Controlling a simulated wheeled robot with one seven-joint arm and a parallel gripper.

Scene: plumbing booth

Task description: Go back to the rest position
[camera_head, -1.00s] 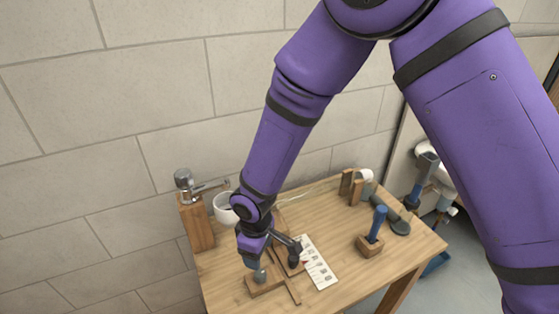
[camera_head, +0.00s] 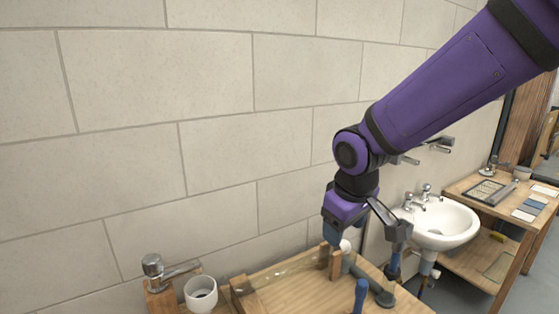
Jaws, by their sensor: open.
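My gripper (camera_head: 362,240) hangs from my purple arm, fingers pointing down, above the right back part of the wooden table (camera_head: 285,290). Its jaws are open, and I see nothing held between them. It is near a wooden block stand (camera_head: 335,262) with a white roll, which it partly overlaps in the picture. The front of the table is cut off by the lower edge.
A tap on a wooden block (camera_head: 160,272) and a white cup (camera_head: 201,293) are at the table's left. A blue handle (camera_head: 361,294) stands upright near the front. A white sink (camera_head: 440,223) is on the wall at right, with a second wooden bench (camera_head: 510,204) beyond.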

